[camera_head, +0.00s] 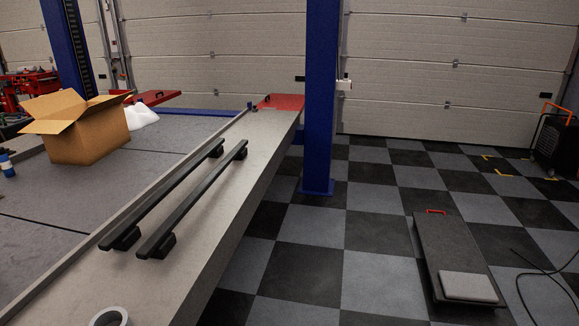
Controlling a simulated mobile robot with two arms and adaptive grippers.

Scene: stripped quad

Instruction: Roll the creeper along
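The creeper (445,245) lies on the checkered floor at the right of the head view. It is a long dark flat board with a light grey pad (467,287) at its near end and a red handle (436,211) at its far end. Its wheels cannot be made out. Neither of my grippers shows in this view.
A grey lift runway (225,215) with two black bars (192,200) runs along the left. A blue post (319,110) stands beyond it. A black cable (535,275) lies right of the creeper. A dark wheeled unit (555,145) stands far right. Floor around the creeper's left is clear.

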